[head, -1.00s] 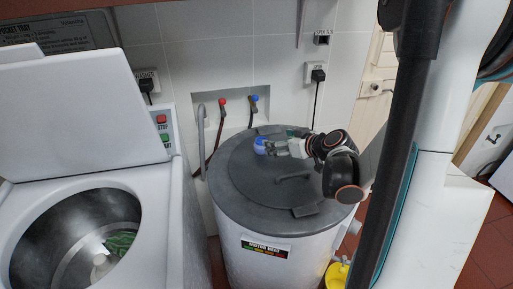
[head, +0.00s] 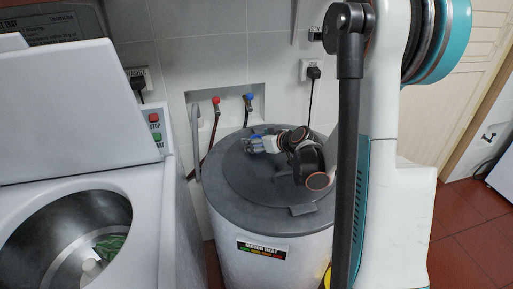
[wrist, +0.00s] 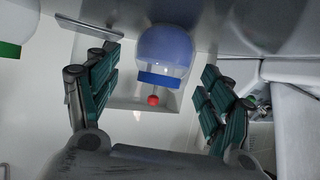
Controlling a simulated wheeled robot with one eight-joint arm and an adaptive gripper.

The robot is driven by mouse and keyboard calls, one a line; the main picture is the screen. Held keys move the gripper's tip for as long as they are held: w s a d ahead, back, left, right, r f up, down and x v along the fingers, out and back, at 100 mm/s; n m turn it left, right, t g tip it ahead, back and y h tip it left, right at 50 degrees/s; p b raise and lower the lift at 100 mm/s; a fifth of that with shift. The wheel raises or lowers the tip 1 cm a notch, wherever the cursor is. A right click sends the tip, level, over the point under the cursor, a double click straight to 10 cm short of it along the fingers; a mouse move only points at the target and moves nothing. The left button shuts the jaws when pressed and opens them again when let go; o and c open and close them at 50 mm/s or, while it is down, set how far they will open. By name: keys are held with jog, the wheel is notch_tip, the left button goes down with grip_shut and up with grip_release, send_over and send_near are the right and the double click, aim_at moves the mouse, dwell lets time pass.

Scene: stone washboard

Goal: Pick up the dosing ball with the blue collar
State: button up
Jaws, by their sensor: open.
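The dosing ball (wrist: 165,45) has a pale blue-violet round body and a darker blue collar (wrist: 162,79). In the wrist view it sits in the upper middle, between the fingers of my gripper (wrist: 160,64). The fingers are open, with a gap on each side of the ball. In the head view my gripper (head: 258,144) is low over the grey lid (head: 237,189) of the round tub. There the fingers mostly hide the ball, and only a little blue shows.
A washing machine with a raised lid (head: 70,110) stands at left, with green cloth (head: 108,247) in its drum. Red (head: 215,101) and blue (head: 249,97) taps sit in a wall recess behind the tub. A grey hooked pipe (head: 196,140) rises at the tub's left.

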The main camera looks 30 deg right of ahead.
jog(key=shift+s, duration=0.1)
jog(key=shift+c, duration=0.6)
jog(key=c, duration=1)
jog(key=shift+c, duration=0.2)
jog(key=shift+r, duration=0.2)
